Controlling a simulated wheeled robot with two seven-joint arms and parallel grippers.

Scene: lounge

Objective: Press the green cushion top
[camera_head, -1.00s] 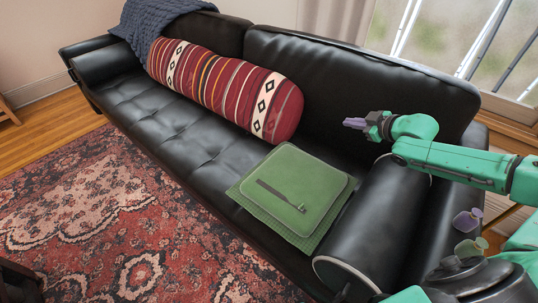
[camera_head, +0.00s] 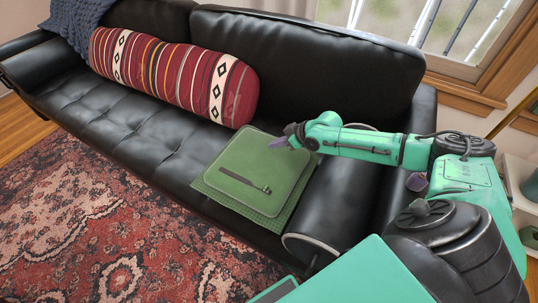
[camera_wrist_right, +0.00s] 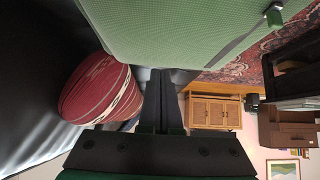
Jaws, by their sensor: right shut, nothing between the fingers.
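The green cushion (camera_head: 236,180) lies flat on a green mat (camera_head: 254,214) at the near end of the black sofa. A dark strap with a small clasp lies across its top. In the right wrist view the cushion (camera_wrist_right: 180,30) fills the upper middle, close to the fingers. My right gripper (camera_head: 280,142) is shut and empty, at the cushion's far right corner in the head view. Its fingers (camera_wrist_right: 161,95) show together in the wrist view. I cannot tell whether the fingertips touch the cushion. My left gripper is not in view.
A striped red bolster (camera_head: 178,75) lies along the black sofa (camera_head: 150,125), left of the cushion. The sofa's rolled armrest (camera_head: 330,205) stands right of the cushion, below my right arm. A patterned rug (camera_head: 110,225) covers the floor in front.

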